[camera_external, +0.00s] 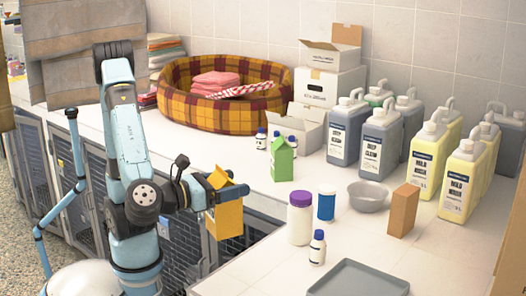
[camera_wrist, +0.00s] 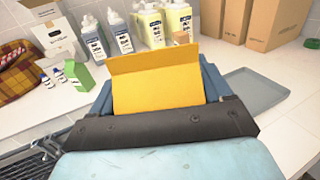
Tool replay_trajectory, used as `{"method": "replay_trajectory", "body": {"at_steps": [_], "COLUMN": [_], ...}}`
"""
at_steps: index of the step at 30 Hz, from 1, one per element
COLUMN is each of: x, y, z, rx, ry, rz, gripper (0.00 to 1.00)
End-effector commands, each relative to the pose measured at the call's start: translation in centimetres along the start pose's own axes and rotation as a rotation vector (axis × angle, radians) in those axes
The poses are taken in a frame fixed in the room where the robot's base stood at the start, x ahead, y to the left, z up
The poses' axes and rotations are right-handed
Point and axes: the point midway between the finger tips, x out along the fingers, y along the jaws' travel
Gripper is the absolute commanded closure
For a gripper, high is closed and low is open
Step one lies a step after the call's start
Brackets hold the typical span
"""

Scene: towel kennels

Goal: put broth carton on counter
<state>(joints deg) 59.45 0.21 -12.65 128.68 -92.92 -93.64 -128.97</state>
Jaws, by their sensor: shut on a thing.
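My gripper (camera_external: 222,190) is shut on a yellow-orange carton (camera_external: 228,219) with a gabled top. No label on it can be read, so I cannot confirm it is the broth carton. It is held upright in front of the white counter's (camera_external: 262,268) inner edge, off the surface. In the wrist view the carton (camera_wrist: 158,88) fills the space between the blue fingers of my gripper (camera_wrist: 160,98). A green gabled carton (camera_external: 282,162) stands on the counter behind it, and a plain brown box (camera_external: 402,210) stands farther right.
A white bottle with purple lid (camera_external: 300,222), a blue jar (camera_external: 326,206), a metal bowl (camera_external: 368,198) and a grey tray (camera_external: 358,280) stand on the right counter. Several jugs (camera_external: 380,140) and a plaid pet bed (camera_external: 190,108) line the back. Kennel fronts (camera_external: 185,245) lie below. Bare counter lies left of the tray.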

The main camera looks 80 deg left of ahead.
Motion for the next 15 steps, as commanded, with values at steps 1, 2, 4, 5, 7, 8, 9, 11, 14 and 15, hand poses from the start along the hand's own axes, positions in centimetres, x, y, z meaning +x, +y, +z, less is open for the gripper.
{"method": "replay_trajectory", "body": {"at_steps": [1,2,4,5,7,8,9,11,14,15], "x": [0.3,0.6,1.2,1.5,2.2,2.5,3.0,3.5,4.6,5.0], "y": [-0.5,-0.9,-1.9,-2.3,-3.4,-3.9,-4.4,-5.4,-6.9,-7.5], "z": [-0.2,-0.4,-1.0,-1.3,-1.8,-2.1,-2.4,-2.9,-3.7,-4.0], "rx": [0.001,0.001,0.002,0.002,0.001,0.002,0.002,0.001,0.001,0.001], "ry": [0.000,0.000,0.001,0.000,-0.001,-0.001,0.000,0.000,-0.001,-0.001], "rz": [0.000,0.000,0.001,0.001,0.000,0.001,0.001,0.000,0.001,0.001], "gripper": [1.00,1.00,1.00,1.00,1.00,1.00,1.00,1.00,1.00,1.00]}}
